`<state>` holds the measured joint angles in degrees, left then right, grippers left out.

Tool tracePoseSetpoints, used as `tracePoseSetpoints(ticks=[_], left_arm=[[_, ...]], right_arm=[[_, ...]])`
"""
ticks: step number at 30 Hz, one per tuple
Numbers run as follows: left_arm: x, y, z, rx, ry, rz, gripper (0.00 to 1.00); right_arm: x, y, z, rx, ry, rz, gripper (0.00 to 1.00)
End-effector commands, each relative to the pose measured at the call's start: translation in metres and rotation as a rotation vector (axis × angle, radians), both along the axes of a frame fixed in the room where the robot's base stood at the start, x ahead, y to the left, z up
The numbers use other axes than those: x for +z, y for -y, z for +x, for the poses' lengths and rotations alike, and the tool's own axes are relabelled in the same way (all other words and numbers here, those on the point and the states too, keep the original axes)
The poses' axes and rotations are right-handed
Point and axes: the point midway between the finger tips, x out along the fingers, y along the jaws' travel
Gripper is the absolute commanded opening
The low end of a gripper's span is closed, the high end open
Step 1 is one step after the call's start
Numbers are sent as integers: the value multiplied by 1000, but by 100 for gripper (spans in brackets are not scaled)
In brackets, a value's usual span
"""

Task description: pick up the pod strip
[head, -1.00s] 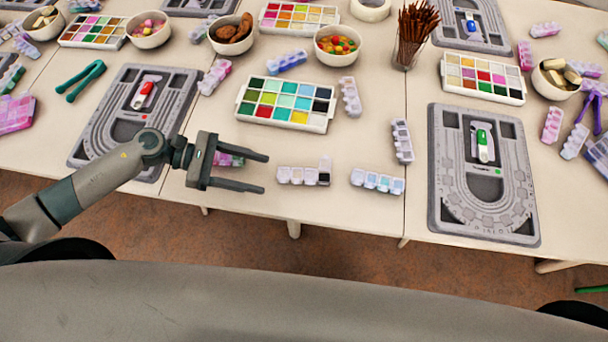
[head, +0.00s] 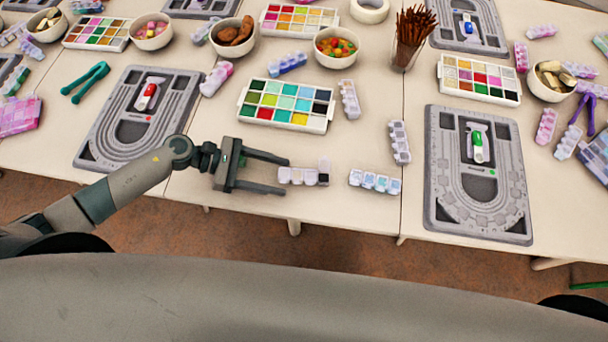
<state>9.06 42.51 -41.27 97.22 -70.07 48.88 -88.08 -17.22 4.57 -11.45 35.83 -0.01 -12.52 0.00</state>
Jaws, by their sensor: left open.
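Several pod strips lie on the table. The nearest to my left gripper (head: 286,176) is a whitish strip (head: 297,176) with one lid standing up at its right end. My left gripper is open, its two fingers pointing right, with the tips at the strip's left end, one on the far side and one on the near side. I cannot tell how high the fingers are above the table. Another pod strip (head: 375,181) with bluish cells lies just to the right. My right gripper is not in view.
A palette (head: 243,113) of coloured cells lies behind the strip. Grey bead boards stand at left (head: 101,145) and right (head: 436,185). More pod strips (head: 400,142) lie to the right of the palette. The table's front edge is close to the strip.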

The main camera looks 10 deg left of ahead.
Motion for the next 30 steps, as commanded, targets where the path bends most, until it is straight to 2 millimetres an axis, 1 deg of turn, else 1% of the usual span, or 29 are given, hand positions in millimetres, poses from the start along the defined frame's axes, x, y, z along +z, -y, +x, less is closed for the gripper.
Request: tracePoseSetpoints(ticks=[9, 10, 11, 12, 15, 26, 30], left_arm=[[0, 0, 0, 0, 0, 0, 56], [0, 0, 0, 0, -1, 0, 52], [0, 0, 0, 0, -1, 0, 44], [0, 0, 0, 0, -1, 0, 35], [0, 0, 0, 0, -1, 0, 12], [2, 0, 0, 0, 0, 0, 12], [8, -1, 0, -1, 3, 0, 12]], right_arm=[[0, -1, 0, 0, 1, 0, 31], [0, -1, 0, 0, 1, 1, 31], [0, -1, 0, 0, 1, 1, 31], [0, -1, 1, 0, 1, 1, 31], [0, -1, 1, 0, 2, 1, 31], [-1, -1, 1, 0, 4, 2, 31], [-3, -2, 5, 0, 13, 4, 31]])
